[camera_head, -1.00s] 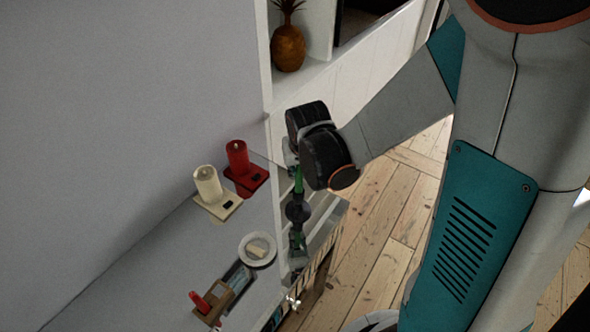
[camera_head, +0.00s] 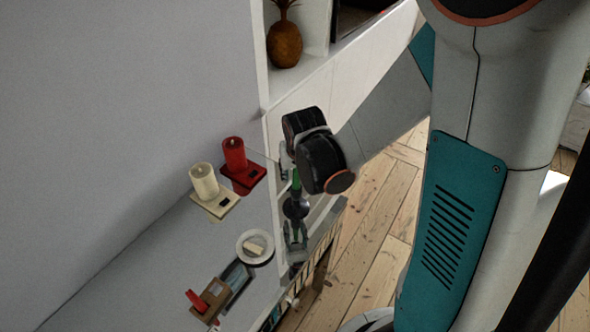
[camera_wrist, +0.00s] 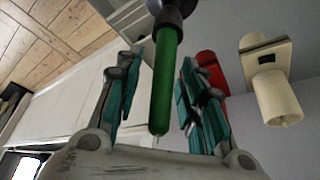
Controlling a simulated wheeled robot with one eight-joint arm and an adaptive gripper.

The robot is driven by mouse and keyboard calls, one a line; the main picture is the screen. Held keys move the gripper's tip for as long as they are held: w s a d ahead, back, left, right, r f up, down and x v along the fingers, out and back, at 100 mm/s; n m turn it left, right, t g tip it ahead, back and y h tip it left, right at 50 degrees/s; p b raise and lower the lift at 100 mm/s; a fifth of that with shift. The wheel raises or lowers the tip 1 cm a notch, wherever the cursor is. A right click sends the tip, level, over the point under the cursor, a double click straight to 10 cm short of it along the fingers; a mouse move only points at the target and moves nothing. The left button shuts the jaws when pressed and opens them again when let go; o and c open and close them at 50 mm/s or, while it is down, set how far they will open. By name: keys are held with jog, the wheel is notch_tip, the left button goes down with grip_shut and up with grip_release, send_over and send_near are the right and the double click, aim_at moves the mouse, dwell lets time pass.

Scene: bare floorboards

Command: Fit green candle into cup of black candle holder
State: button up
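The green candle (camera_wrist: 166,82) hangs in the wrist view with its wick end toward my palm. Its other end meets the dark round cup of the black candle holder (camera_wrist: 172,10) at the top edge; how deep it sits is hidden. My gripper (camera_wrist: 158,62) has a finger on each side of the candle, with a visible gap at least on the left. In the head view, the green candle (camera_head: 296,183) stands above the black holder (camera_head: 295,208), below my dark wrist, which hides most of the gripper.
A red candle (camera_head: 234,153) and a cream candle (camera_head: 204,182) stand on small plates at the left. Nearer are a white dish (camera_head: 242,247) and a brown box with a red item (camera_head: 211,299). White shelving with a pineapple ornament (camera_head: 284,44) rises behind. Bare floorboards lie right.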

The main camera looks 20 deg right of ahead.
jog(key=s+r+n+t+p, duration=0.1)
jog(key=s+r+p, duration=0.1)
jog(key=s+r, duration=0.6)
jog(key=s+r+t+p, duration=0.1)
jog(key=s+r+p, duration=0.1)
jog(key=s+r, duration=0.6)
notch_tip(320, 180, up, 6)
jog(key=shift+s+r+n+t+y, duration=0.25)
jog(key=shift+n+t+y, duration=0.05)
jog(key=shift+n+t, duration=0.1)
jog(key=shift+a, duration=0.1)
